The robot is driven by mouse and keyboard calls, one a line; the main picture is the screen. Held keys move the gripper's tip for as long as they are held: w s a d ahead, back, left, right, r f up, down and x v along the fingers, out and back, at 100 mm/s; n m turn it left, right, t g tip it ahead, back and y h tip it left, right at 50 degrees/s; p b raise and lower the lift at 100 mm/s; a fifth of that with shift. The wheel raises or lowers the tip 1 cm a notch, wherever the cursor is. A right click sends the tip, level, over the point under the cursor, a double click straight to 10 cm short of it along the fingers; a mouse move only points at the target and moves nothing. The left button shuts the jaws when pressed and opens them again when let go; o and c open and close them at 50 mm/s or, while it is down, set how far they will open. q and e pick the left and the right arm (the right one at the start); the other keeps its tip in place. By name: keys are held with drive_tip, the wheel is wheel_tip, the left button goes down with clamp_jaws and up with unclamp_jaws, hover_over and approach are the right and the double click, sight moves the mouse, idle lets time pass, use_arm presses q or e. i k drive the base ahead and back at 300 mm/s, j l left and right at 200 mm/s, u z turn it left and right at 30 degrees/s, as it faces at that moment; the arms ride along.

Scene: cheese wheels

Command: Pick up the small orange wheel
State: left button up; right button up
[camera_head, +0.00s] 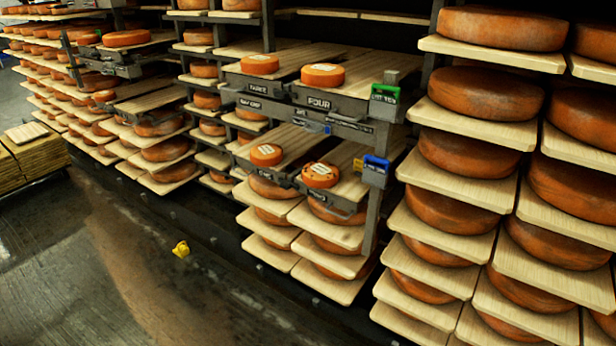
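Several small orange wheels with pale labels sit on pull-out boards in the middle rack. On the upper level, one small orange wheel (260,64) is at the left and another small orange wheel (322,76) is at the right, above a dark front marked "FOUR". On the lower level, one small orange wheel (266,155) is at the left and another small orange wheel (320,175) is at the right. I cannot tell which one the task means. Neither of my grippers is in view.
Large orange wheels (470,92) fill the right rack on wooden boards. A green tag (384,93) and a blue tag (375,165) are on the middle rack's post. A yellow object (181,249) is on the floor. Stacked boards (35,160) stand left; the floor (110,270) is mostly clear.

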sight(316, 175)
drive_tip(key=i+j+z, duration=0.1)
drive_tip(key=i+j, duration=0.5)
drive_tip(key=j, duration=0.15)
drive_tip(key=i+j+z, duration=0.15)
drive_tip(key=i+j, duration=0.4)
drive_tip(key=j, duration=0.3)
drive_tip(key=i+j+z, duration=0.15)
drive_tip(key=i+j, duration=0.15)
drive_tip(key=j, duration=0.15)
drive_tip(key=i+j, duration=0.25)
drive_tip(key=j, duration=0.2)
drive_tip(key=i+j+z, duration=0.15)
drive_tip(key=j, duration=0.3)
drive_tip(key=i+j, duration=0.3)
drive_tip(key=j, duration=0.2)
drive_tip(key=z, duration=0.05)
